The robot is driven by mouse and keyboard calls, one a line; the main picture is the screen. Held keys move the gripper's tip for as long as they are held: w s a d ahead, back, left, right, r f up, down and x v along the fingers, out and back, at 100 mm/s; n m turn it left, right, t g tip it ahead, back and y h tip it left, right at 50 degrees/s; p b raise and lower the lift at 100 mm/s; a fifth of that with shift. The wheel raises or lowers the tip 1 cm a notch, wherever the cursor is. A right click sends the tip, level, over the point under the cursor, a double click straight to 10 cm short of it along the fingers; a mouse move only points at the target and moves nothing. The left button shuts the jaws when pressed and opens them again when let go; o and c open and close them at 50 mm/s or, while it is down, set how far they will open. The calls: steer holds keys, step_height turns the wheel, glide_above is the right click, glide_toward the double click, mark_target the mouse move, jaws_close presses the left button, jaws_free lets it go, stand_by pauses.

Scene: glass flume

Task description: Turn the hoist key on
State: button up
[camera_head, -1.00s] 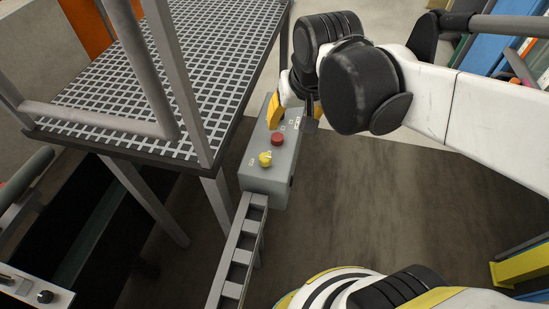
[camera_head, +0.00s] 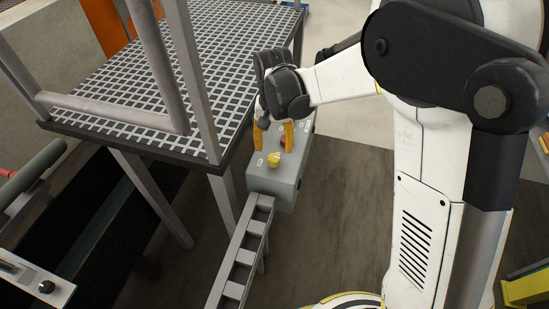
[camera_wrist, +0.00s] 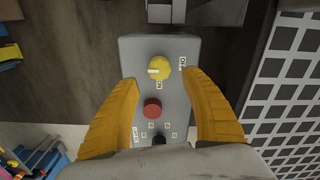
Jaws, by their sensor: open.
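The yellow round key switch (camera_head: 274,160) sits near the front end of the top of a grey control box (camera_head: 276,185). In the wrist view the yellow key (camera_wrist: 160,67) carries a pale bar at its left side. An ON label (camera_wrist: 159,85) lies just below it and an OFF label (camera_wrist: 182,63) to its right. My gripper (camera_head: 273,146) is open and empty above the box. In the wrist view its yellow fingers (camera_wrist: 160,79) lie to either side of the key, with a gap on both sides. I cannot tell how high the tips are.
A red button (camera_wrist: 152,108) lies beside the key, between my fingers in the wrist view. A grated platform (camera_head: 200,70) with posts and rails stands close left of the box. A ladder-like support (camera_head: 243,255) runs below it. The floor right of the box is clear.

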mark_target(274, 156)
step_height(274, 156, down, 6)
steer(key=shift+r+b, duration=0.2)
steer(key=shift+b, duration=0.6)
steer(key=c, duration=1.2)
